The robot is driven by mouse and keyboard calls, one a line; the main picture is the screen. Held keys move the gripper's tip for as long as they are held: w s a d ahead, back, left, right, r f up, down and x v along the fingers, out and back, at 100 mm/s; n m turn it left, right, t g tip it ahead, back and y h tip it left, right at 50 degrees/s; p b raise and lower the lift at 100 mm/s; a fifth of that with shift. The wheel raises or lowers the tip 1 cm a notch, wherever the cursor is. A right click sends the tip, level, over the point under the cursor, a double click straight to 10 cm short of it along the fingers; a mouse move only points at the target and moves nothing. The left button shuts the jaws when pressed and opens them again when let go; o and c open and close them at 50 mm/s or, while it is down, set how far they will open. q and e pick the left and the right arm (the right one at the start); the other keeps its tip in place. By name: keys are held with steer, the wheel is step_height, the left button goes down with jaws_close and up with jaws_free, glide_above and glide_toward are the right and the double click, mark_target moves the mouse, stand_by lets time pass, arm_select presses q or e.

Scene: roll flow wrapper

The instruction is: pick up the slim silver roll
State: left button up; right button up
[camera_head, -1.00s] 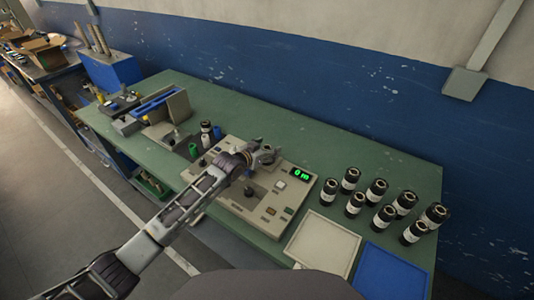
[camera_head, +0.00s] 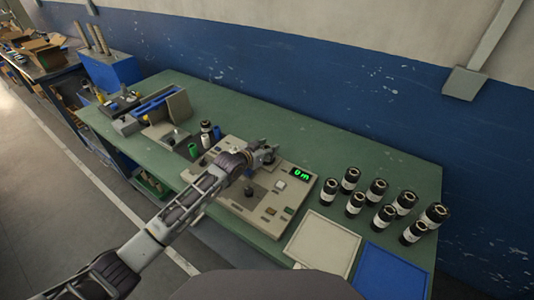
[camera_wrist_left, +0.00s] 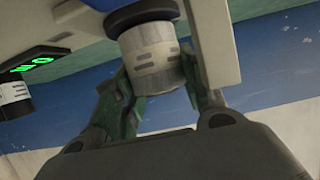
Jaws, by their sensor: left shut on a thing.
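My left gripper (camera_head: 269,156) is over the beige machine panel (camera_head: 222,200), behind the control knob. In the left wrist view its two fingers (camera_wrist_left: 163,92) are shut on a pale silver-grey roll (camera_wrist_left: 150,48) with a black end and dark marks. The fingers hide part of the roll's sides. In the head view the gripper largely hides this roll, and I cannot tell whether it is clear of the machine. My right gripper is not in view.
Several black rolls with white labels (camera_head: 355,204) stand on the green table (camera_head: 310,140) at the right. A beige tray (camera_head: 322,246) and a blue tray (camera_head: 392,275) lie at the front right. Small spools (camera_head: 205,130) stand left of my gripper. The machine display (camera_head: 301,174) is lit green.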

arm_select(q)
steer(key=shift+r, duration=0.4)
step_height(320, 180, up, 8)
steer(key=shift+f, duration=0.15)
steer(key=shift+r, duration=0.6)
steer(key=shift+s+r, duration=0.1)
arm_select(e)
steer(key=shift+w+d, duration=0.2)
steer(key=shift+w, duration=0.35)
